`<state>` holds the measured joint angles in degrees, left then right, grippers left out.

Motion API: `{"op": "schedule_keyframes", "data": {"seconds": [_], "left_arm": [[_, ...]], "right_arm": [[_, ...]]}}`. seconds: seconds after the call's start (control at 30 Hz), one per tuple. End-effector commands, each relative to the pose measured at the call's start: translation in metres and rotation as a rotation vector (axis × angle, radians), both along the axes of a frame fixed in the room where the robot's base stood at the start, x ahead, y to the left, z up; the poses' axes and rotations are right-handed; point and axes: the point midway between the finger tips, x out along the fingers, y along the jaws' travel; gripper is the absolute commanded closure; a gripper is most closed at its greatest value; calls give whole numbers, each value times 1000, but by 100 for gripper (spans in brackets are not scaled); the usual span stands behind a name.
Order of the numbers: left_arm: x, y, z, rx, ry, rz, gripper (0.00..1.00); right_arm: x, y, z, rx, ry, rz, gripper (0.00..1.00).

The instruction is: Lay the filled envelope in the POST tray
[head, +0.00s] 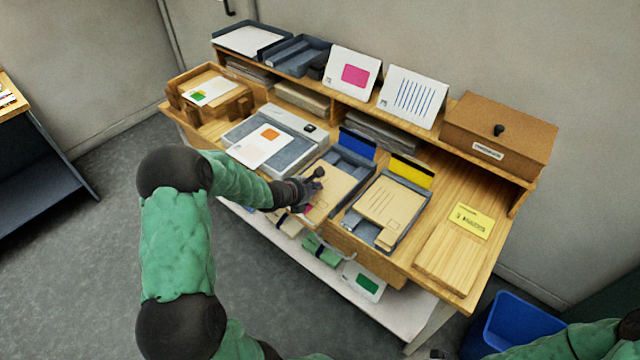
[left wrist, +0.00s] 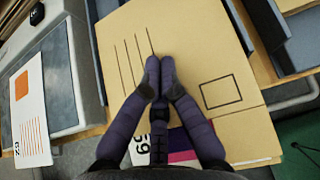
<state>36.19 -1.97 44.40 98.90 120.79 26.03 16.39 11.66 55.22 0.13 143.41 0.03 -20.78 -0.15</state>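A brown envelope (head: 338,180) with printed lines lies at the tray with the blue label (head: 357,144), reaching over its front edge. It fills much of the left wrist view (left wrist: 205,60). A card with magenta and purple bands (left wrist: 182,150) shows at its near edge; I cannot tell how far it is inside. My left gripper (head: 317,177) is over the envelope, its fingertips together (left wrist: 160,70); no held thing is clear between them. My right gripper (head: 438,354) barely shows at the bottom edge. The POST lettering is not readable on either labelled tray.
The yellow-labelled tray (head: 411,170) on the right holds another brown envelope (head: 391,200). A grey device (head: 300,123) with an orange-marked card (head: 262,145) stands left. A wooden board (head: 455,255) and brown box (head: 500,130) are at right. A blue bin (head: 515,325) is on the floor.

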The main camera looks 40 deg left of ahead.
Motion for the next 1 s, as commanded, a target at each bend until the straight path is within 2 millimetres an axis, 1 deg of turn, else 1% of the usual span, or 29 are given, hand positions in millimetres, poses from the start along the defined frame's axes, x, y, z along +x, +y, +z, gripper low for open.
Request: {"op": "schedule_keyframes", "data": {"seconds": [0.03, 0.1, 0.3, 0.4, 0.5, 0.7, 1.0], "left_arm": [[-12, 2, 2, 0, 2, 5, 100], [-26, 5, 3, 1, 0, 7, 100], [-65, 7, 4, 2, -2, 5, 100], [-80, 9, 3, 1, -2, 5, 100], [-91, 9, 2, 1, -2, 4, 100], [-99, 9, 3, 2, -5, 1, 100], [-100, 9, 2, 2, -5, 1, 100]], "right_arm": [[0, 0, 4, 0, 1, 1, 100], [0, 0, 7, 0, 1, 1, 100], [0, 0, 15, 0, 1, 1, 100], [0, 0, 17, 0, 1, 1, 100], [0, 0, 19, 0, 1, 1, 100], [0, 0, 20, 0, 1, 1, 100], [0, 0, 20, 0, 0, 1, 100]]}}
